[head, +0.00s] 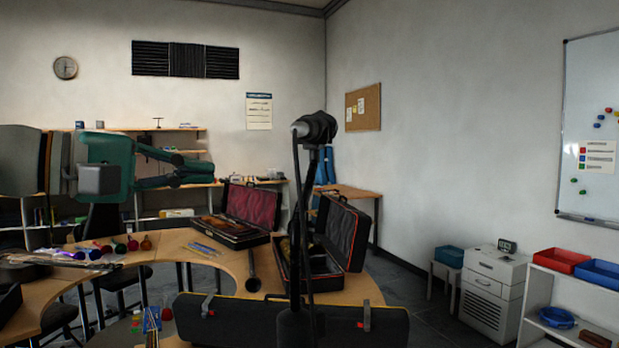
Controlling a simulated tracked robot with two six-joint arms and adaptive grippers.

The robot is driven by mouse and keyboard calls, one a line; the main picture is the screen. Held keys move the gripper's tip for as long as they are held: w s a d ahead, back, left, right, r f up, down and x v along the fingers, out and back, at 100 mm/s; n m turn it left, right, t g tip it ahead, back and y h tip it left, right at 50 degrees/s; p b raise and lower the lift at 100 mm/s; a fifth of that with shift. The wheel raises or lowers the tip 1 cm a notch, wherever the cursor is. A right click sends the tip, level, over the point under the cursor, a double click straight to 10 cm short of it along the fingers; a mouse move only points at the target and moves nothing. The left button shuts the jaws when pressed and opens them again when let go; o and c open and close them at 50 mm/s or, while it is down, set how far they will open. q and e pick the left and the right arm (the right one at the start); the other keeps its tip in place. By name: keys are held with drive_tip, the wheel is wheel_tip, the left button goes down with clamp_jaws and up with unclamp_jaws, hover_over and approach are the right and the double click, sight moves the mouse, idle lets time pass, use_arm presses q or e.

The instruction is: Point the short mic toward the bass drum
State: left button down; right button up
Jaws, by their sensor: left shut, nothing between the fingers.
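A short dark mic (317,128) with a pale tip sits on top of a black upright stand (309,220) in the middle of the head view. Its pale tip faces left, and a cable hangs down along the stand. I cannot make out a bass drum in this view. My left gripper (208,172), teal with dark fingers, is at the left, raised above the curved table and pointing right. It is shut and empty, apart from the mic in the picture. My right gripper does not show.
A curved wooden table (178,245) holds shakers and open instrument cases (251,208) (346,233). A white drawer cabinet (492,290) and a shelf with red and blue bins (562,260) stand right. Floor between is clear.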

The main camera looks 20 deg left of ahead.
use_arm(q)
drive_tip(key=s+d+p+x, duration=0.1)
drive_tip(key=d+x, duration=0.1)
drive_tip(key=x, duration=1)
drive_tip(key=shift+w+d, duration=0.2)
drive_tip(key=shift+w, duration=0.1)
drive_tip(key=shift+f, duration=0.1)
drive_tip(key=shift+a, duration=0.15)
drive_tip(key=shift+d+p, duration=0.25)
drive_tip(key=shift+p, duration=0.05)
drive_tip(key=shift+w+d, duration=0.1)
drive_tip(key=shift+w, duration=0.1)
